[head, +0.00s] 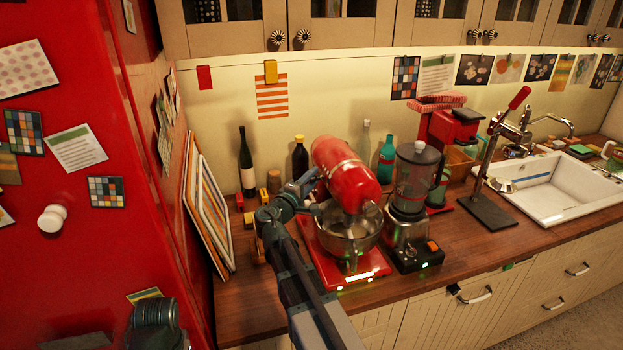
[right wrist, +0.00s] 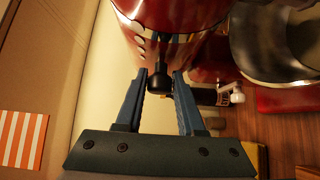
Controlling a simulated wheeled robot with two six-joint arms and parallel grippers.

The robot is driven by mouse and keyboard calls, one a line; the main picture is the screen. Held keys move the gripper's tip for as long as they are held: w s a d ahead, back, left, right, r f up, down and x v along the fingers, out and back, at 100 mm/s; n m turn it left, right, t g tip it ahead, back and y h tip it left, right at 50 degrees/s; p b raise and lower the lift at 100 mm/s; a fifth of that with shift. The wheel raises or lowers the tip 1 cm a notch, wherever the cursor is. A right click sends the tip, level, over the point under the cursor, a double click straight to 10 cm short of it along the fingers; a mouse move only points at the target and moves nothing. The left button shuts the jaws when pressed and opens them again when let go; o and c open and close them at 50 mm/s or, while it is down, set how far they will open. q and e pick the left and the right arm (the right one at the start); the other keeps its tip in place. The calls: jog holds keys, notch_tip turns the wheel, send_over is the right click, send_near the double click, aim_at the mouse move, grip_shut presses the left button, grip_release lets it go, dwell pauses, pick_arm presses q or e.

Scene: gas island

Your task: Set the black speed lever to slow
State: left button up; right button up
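The red stand mixer (head: 345,172) stands on the wooden counter, with a metal bowl (head: 348,238) under its head. In the right wrist view, its red head (right wrist: 185,20) fills the top. The black speed lever (right wrist: 160,80) sticks out from the head and lies between my right gripper's fingertips. My right gripper (right wrist: 161,84) is open around the lever; I cannot tell whether either finger touches it. In the head view my right gripper (head: 304,190) is beside the mixer's left side, and the lever cannot be made out there.
A blender (head: 412,185) stands close on the mixer's right. Bottles (head: 246,165) stand behind it, and leaning boards (head: 207,205) are on the left by the red fridge (head: 70,230). The sink (head: 560,188) is far right. Bare counter shows before the lever press.

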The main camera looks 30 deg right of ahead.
jog(key=o, duration=0.3)
jog(key=v, duration=1.3)
jog(key=shift+s+a, duration=0.15)
jog(key=shift+a, duration=0.25)
